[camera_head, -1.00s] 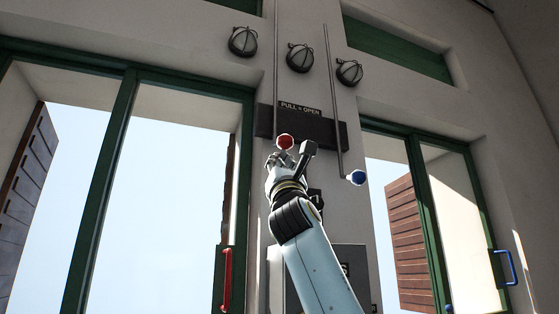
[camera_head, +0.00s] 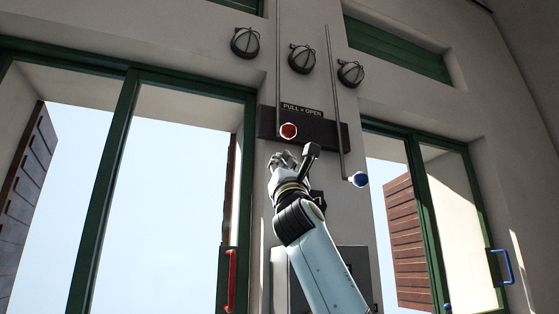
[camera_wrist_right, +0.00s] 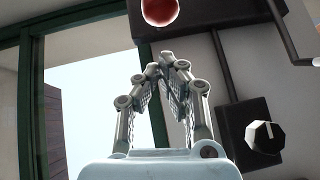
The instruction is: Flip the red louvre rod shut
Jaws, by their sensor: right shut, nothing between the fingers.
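The red louvre rod (camera_head: 278,65) hangs down the wall and ends in a red ball knob (camera_head: 288,131) in front of a dark plate marked "PULL = OPEN". My right gripper (camera_head: 284,158) is just below the red knob, shut and empty, with a visible gap between them. In the right wrist view the red knob (camera_wrist_right: 160,10) is at the top edge, beyond the fingertips (camera_wrist_right: 160,62), which are together. The rod is mostly out of that view. My left gripper is not in view.
A second rod with a blue knob (camera_head: 358,179) hangs to the right. Round caged lamps (camera_head: 301,59) are on the wall above. Green-framed windows stand on both sides, with a red handle (camera_head: 231,280) and a blue handle (camera_head: 503,267). A dark box with a white dial (camera_wrist_right: 264,136) is at right.

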